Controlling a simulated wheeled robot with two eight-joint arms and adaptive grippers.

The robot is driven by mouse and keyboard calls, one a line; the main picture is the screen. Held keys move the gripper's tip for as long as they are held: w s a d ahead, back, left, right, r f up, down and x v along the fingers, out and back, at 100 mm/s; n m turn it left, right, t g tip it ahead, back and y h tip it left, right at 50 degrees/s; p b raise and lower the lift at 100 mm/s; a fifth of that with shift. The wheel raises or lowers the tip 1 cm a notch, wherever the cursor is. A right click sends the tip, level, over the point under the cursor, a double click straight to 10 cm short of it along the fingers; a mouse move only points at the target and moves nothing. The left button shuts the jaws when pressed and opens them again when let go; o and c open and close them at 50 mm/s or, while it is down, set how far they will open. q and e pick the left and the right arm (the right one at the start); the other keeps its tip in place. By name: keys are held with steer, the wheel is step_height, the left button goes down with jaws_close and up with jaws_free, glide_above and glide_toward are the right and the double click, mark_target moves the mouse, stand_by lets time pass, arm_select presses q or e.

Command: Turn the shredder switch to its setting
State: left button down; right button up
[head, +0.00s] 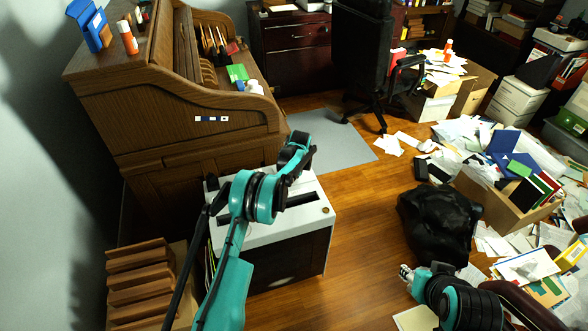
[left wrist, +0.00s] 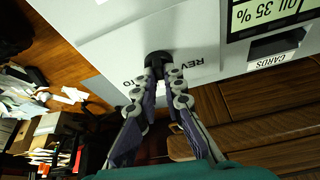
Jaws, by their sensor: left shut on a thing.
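The shredder (head: 318,216) has a white top and a dark front and stands beside the roll-top desk. Its black switch knob (left wrist: 155,56) shows in the left wrist view, on the white panel, between an upside-down "REV" label and a partly hidden label ending in "TO". My left gripper (left wrist: 162,72) is shut on this knob; its two fingers meet at it. In the head view my left gripper (head: 308,152) is over the back of the shredder, and the knob is hidden there. My right gripper (head: 406,273) is low at the right, away from the shredder; its finger opening is unclear.
The wooden roll-top desk (head: 150,115) stands left of and behind the shredder. A black bag (head: 438,222) lies on the floor to the right. Boxes and loose papers (head: 470,130) clutter the right side. Bare wooden floor (head: 365,240) lies between shredder and bag.

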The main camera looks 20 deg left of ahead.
arm_select(q)
steer(key=shift+n, duration=0.6)
steer(key=shift+d+g, duration=0.1)
steer(key=shift+g, duration=0.2)
steer(key=c, duration=1.6)
jaws_free()
steer(key=shift+y, duration=0.3)
steer(key=v, duration=1.2)
